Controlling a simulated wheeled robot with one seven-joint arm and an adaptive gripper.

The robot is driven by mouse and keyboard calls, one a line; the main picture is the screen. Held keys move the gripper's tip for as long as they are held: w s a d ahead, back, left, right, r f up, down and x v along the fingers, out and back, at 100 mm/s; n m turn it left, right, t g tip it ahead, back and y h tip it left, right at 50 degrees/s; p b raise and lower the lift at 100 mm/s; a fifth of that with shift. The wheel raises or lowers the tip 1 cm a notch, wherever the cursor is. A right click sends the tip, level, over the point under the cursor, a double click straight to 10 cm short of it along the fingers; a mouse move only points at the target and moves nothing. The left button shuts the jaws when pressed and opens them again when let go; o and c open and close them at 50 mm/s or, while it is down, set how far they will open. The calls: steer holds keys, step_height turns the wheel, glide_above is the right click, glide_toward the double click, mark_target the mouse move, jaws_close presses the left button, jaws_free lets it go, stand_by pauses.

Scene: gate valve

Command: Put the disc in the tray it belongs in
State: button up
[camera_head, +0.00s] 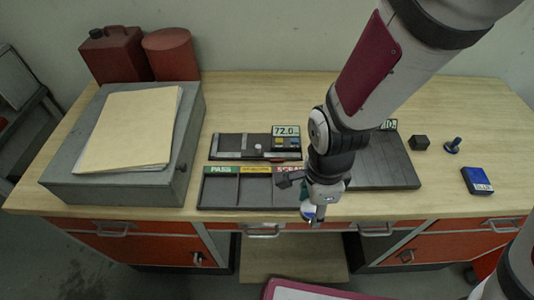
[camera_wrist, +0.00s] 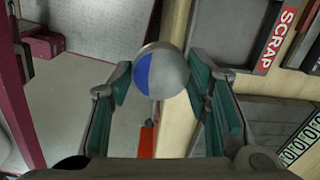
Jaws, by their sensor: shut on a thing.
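The disc (camera_wrist: 165,72) is round and grey with a blue section. My gripper (camera_head: 313,208) is shut on it, with a green-padded finger on each side in the wrist view. In the head view the disc (camera_head: 309,212) is partly hidden, near the table's front edge. The sorting tray (camera_head: 235,192) has three compartments, labelled green PASS, yellow (text unreadable) and red SCRAP. My gripper is just right of the SCRAP end. The SCRAP label (camera_wrist: 280,38) shows at upper right in the wrist view. The disc is outside the compartments.
A gauge with a 72.0 display (camera_head: 286,131) stands behind the tray. A dark ribbed plate (camera_head: 385,165) lies to the right, partly behind my arm. A black cube (camera_head: 420,142), a blue knob (camera_head: 453,146) and a blue box (camera_head: 477,181) are farther right. A grey case (camera_head: 185,150) is left.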

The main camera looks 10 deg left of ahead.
steer(key=s+a+p, duration=0.2)
steer(key=s+a, duration=0.4)
steer(key=s, duration=0.2)
steer(key=b, duration=0.5)
glide_above(255, 192)
steer(key=shift+f, duration=2.65)
steer(key=shift+s+f, duration=0.1)
steer(key=o, duration=1.2)
